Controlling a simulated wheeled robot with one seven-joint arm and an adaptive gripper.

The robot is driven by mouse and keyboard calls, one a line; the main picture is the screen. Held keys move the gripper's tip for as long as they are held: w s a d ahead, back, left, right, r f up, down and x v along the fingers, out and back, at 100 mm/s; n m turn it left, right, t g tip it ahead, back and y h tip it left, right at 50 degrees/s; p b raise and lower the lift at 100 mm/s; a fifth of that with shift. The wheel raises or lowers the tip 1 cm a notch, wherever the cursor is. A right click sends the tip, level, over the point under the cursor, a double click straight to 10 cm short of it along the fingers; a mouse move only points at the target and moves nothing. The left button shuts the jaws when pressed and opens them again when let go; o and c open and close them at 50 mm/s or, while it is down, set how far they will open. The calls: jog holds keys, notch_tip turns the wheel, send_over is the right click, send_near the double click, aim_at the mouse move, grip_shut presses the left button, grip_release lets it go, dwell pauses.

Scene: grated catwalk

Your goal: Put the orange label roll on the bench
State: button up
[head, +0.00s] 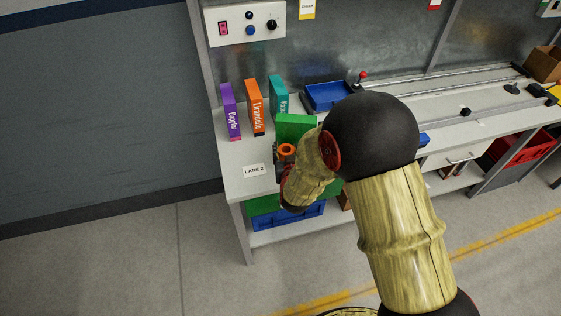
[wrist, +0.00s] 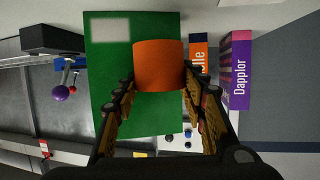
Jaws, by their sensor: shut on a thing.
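The orange label roll (wrist: 159,66) is between the two fingers of my gripper (wrist: 158,82), which is shut on it. In the head view the roll (head: 287,149) shows as a small orange ring above the front left part of the grey bench (head: 233,178). My gripper (head: 284,163) there is partly hidden by my arm. I cannot tell whether the roll touches the bench top.
A green box (head: 296,126) stands close behind the roll; it fills much of the wrist view (wrist: 110,105). Purple (head: 230,110), orange (head: 254,106) and teal (head: 277,95) boxes stand in a row at left. A blue tray (head: 327,95) lies farther back. Bare bench surrounds the "LANE 2" label (head: 256,171).

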aim_at(281, 158)
jog(key=shift+w+a+f+b, duration=0.2)
jog(key=shift+a+f, duration=0.25)
jog(key=shift+f, duration=0.15)
jog(key=shift+w+a+f+b, duration=0.15)
jog(key=shift+w+a+f, duration=0.05)
jog(key=shift+a+f, duration=0.3)
jog(key=shift+f+b, duration=0.75)
jog(key=shift+f, duration=0.9)
jog(key=shift+f, duration=0.1)
jog(key=o, duration=1.2)
